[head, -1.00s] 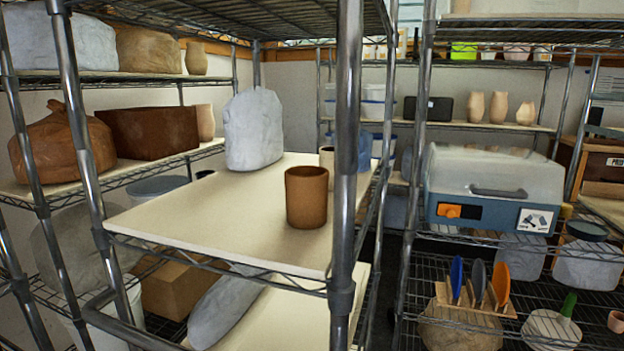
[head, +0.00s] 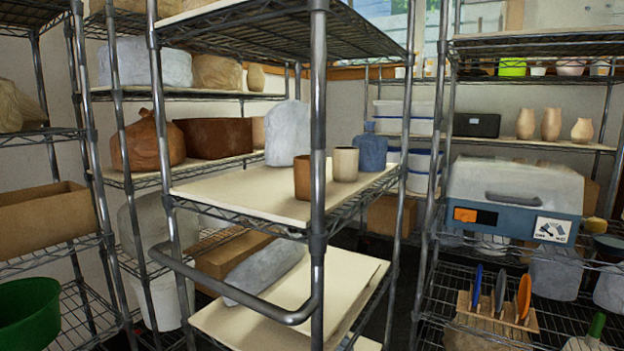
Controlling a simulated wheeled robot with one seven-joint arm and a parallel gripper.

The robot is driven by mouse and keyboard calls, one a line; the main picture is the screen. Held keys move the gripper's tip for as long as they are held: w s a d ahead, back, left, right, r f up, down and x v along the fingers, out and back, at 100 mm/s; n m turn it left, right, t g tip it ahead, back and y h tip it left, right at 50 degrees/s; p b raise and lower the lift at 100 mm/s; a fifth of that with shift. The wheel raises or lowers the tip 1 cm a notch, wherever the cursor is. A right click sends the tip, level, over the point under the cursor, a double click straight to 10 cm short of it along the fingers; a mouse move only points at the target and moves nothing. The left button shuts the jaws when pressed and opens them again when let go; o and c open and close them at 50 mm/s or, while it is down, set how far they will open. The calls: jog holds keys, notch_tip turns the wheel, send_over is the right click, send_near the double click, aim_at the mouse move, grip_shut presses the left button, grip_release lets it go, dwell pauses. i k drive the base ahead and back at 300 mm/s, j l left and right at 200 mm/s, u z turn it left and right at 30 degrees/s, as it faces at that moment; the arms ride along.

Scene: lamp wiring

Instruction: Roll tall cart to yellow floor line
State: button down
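The tall cart (head: 318,130) is a metal wire-shelf rack with pale boards on its shelves, in the middle of the head view. A curved push handle (head: 245,304) runs across its near side, low in the picture. Its middle shelf carries a brown cup (head: 309,178), a beige cup (head: 345,163), a grey-blue bottle (head: 370,148) and a pale wrapped block (head: 287,133). A lower shelf holds a grey wrapped lump (head: 266,272). The cart's wheels are out of the picture. No yellow floor line shows. My gripper is not in view.
Wire shelving with a clay bag (head: 147,142) and brown tub stands close behind the cart on the left. A green bowl (head: 28,312) sits at the lower left. Shelving with a grey-blue machine (head: 513,194) stands close on the right. Little bare floor shows.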

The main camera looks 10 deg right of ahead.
aim_at(317, 32)
jog(key=i+j+z, duration=0.75)
jog(key=j, duration=0.2)
jog(key=k, duration=0.1)
